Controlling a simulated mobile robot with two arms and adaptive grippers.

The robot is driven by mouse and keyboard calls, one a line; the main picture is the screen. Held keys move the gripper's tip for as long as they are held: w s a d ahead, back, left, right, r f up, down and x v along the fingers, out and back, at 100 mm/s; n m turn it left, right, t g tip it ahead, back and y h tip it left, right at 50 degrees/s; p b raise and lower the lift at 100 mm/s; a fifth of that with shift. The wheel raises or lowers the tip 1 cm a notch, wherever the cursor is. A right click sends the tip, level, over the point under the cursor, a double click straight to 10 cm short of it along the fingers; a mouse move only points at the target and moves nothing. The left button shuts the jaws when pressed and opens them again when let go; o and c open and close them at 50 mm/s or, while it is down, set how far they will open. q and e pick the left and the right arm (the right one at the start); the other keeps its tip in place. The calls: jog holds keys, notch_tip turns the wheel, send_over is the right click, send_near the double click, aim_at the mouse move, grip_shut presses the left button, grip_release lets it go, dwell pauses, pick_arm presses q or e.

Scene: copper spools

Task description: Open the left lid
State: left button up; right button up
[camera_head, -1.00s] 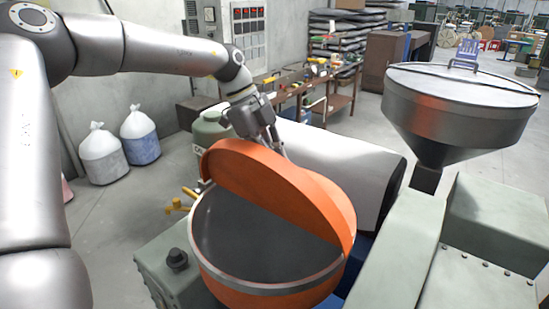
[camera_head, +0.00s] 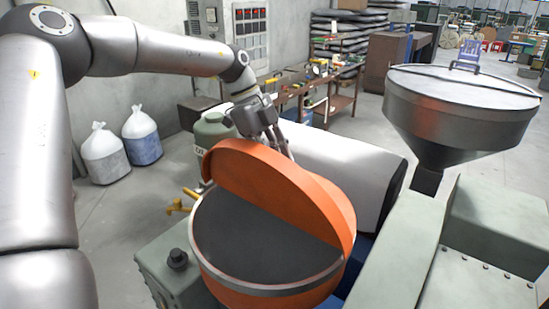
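The left lid (camera_head: 275,185) is orange and round. It stands raised and tilted on the far side of the orange hopper (camera_head: 205,272), whose grey rim and dark inside show in front of it. My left gripper (camera_head: 281,146) is at the far upper edge of the lid, pointing down behind it. Its fingertips are partly hidden by the lid, so whether they touch it or are shut cannot be told. My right gripper is not in view.
A metal funnel hopper with a closed lid (camera_head: 460,85) stands at the right on green machinery (camera_head: 490,270). A white cylinder (camera_head: 350,165) lies behind the orange lid. A green tank (camera_head: 210,130) is close to my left wrist. White sacks (camera_head: 105,155) stand on the floor at left.

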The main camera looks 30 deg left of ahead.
pick_arm(q)
jog(key=shift+r, duration=0.1)
jog(key=v, duration=1.1)
jog(key=shift+a+r, duration=0.2)
jog(key=shift+r, duration=0.15)
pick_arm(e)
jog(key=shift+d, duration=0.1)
pick_arm(q)
jog(key=shift+s+f, duration=0.1)
jog(key=shift+s, duration=0.05)
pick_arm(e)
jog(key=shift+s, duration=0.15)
